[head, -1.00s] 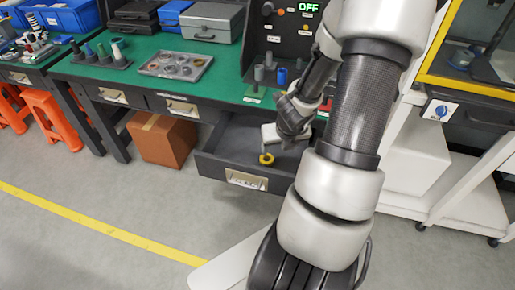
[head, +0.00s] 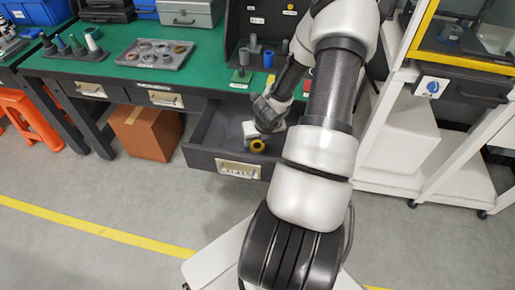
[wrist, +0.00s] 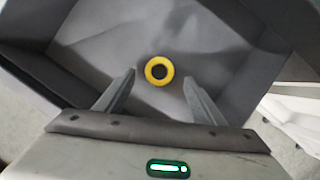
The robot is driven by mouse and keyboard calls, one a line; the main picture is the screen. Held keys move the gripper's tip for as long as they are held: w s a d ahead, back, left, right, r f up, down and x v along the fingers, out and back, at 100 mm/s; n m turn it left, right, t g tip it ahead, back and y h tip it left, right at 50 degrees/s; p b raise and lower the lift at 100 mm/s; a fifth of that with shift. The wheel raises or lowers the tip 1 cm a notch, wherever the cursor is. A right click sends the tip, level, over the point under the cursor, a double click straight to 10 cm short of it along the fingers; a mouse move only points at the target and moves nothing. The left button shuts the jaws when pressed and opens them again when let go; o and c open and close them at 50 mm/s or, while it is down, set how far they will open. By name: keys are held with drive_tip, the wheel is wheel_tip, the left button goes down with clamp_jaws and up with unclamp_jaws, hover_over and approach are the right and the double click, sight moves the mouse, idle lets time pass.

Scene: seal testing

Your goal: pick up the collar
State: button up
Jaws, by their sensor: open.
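The collar is a small yellow ring with a dark centre (wrist: 149,75). It lies on the floor of the open grey drawer (head: 198,148), and it also shows in the head view (head: 258,146). My gripper (wrist: 159,82) is open and points down into the drawer. In the wrist view the collar sits between the two finger lines, at or slightly beyond the fingertips, and no finger touches it in the picture. I cannot tell the height of the fingertips above it. In the head view my arm hides part of the drawer's right side.
The green workbench (head: 90,66) stands above the drawer, with a tray of rings (head: 155,54) and several coloured pegs on it. The drawer walls surround my gripper. A cardboard box (head: 147,133) is on the floor to the left. A white cart (head: 405,140) stands to the right.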

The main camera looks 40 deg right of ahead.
sight(257, 148)
drive_tip(key=b+x, duration=0.1)
drive_tip(key=x, duration=0.4)
drive_tip(key=shift+a+f, duration=0.1)
drive_tip(key=shift+f, duration=0.05)
drive_tip(key=c, duration=1.3)
